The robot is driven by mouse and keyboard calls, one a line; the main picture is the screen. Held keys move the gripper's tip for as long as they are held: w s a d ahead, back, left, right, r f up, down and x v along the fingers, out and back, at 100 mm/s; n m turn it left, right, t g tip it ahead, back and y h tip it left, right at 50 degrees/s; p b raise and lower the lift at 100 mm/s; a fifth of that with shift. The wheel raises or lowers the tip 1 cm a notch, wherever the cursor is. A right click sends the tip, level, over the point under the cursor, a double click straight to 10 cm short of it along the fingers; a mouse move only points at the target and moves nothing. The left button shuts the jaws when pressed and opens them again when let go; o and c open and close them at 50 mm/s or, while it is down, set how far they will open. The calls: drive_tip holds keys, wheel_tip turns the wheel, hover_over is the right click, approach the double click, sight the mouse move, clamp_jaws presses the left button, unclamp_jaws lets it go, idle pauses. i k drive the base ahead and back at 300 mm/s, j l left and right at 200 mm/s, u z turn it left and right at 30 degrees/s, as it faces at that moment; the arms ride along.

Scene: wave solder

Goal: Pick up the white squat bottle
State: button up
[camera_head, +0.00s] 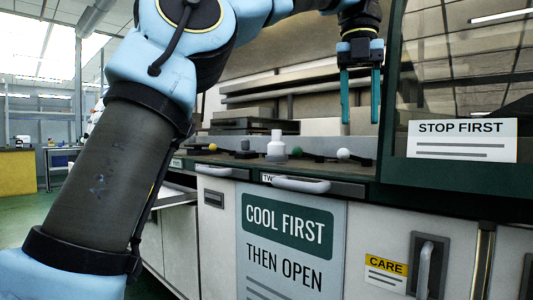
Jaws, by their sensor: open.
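The white squat bottle (276,150) stands upright on the dark counter ledge in the middle of the view. It has a wide body and a narrower neck with a cap. My gripper (360,112) hangs pointing down, above and to the right of the bottle. Its two teal fingers are apart with nothing between them. The gripper is clear of the bottle.
A white ball-ended item (343,154) lies right of the bottle, and a green ball (296,151) sits close to it. A dark object (245,152) and a yellow ball (213,147) are to the left. A dark-framed glass panel (465,60) stands at right.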

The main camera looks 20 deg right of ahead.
sight(275, 148)
drive_tip(key=i+l, duration=0.15)
drive_tip(key=i, duration=0.55)
drive_tip(key=i+j, duration=0.15)
drive_tip(key=i, duration=0.25)
drive_tip(key=i+j+z, duration=0.15)
drive_tip(key=i, duration=0.2)
